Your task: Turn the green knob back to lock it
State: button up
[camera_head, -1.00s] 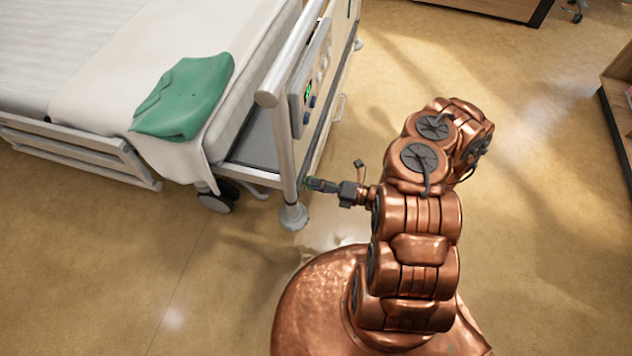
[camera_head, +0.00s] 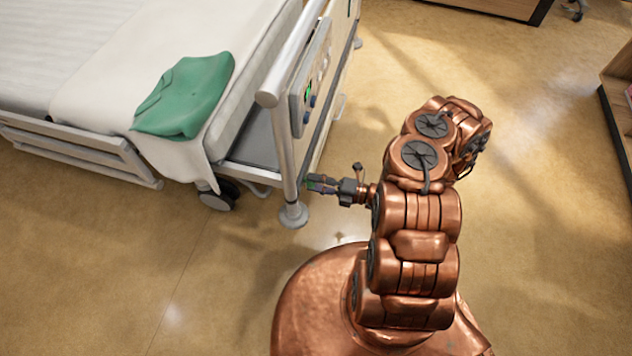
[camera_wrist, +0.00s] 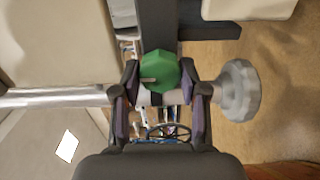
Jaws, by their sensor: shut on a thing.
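The green knob (camera_wrist: 160,72) is a faceted disc with a light pointer mark toward its left side in the wrist view. My gripper (camera_wrist: 160,78) has one finger on each side of it and is shut on it. In the head view my gripper (camera_head: 322,183) reaches left to the foot end of the bed, low beside the corner post. There the fingers cover most of the knob, and only a little green shows between them.
The bed's end rail (camera_head: 290,60) and a control panel (camera_head: 311,80) stand just above my gripper. A pale round foot (camera_wrist: 237,92) is close beside the right finger in the wrist view. A green cloth (camera_head: 187,97) lies on the bed. Floor to the right is open.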

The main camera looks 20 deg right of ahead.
jog(key=o, duration=1.1)
jog(key=v, duration=1.2)
